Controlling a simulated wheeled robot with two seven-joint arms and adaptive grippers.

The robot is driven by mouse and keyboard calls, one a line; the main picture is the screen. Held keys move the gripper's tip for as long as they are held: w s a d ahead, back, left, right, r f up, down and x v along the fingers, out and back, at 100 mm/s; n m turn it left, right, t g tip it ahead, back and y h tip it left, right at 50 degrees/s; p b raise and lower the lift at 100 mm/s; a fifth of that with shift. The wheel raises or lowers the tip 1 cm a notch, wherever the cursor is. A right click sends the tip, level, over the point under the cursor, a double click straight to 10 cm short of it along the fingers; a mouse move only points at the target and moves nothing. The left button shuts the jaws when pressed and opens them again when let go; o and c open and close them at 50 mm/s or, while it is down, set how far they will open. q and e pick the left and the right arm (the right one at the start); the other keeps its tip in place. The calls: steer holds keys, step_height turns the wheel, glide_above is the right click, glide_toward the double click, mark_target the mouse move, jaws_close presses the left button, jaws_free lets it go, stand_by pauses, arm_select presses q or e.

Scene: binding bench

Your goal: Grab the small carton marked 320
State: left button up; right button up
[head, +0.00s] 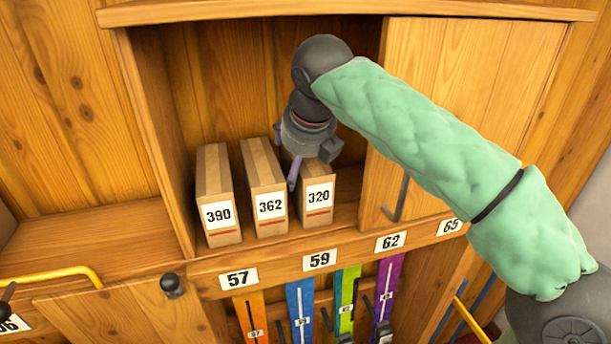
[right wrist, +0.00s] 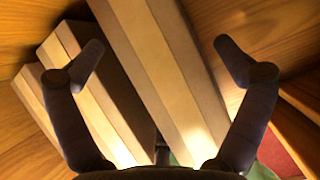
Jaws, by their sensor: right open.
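The small carton marked 320 (head: 317,204) stands upright in the open cupboard, rightmost of three brown cartons. My right gripper (head: 312,168) is just above and in front of its top, partly hiding it. In the right wrist view my right gripper (right wrist: 158,55) is open, and one carton (right wrist: 165,65), seemingly the 320 one, runs between its two fingers. The left finger reaches over toward the neighbouring carton. I cannot tell whether any finger touches a carton. My left gripper is not in view.
The carton marked 362 (head: 270,206) stands close left of it, and the carton marked 390 (head: 220,214) further left. A cupboard door (head: 400,150) with a dark handle is right of the cartons. Below hang coloured strips (head: 300,310) under number labels.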

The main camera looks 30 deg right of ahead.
steer(key=shift+w+f, duration=0.1)
steer(key=shift+f, duration=0.2)
stand_by(0.4)
steer(key=c, duration=1.3)
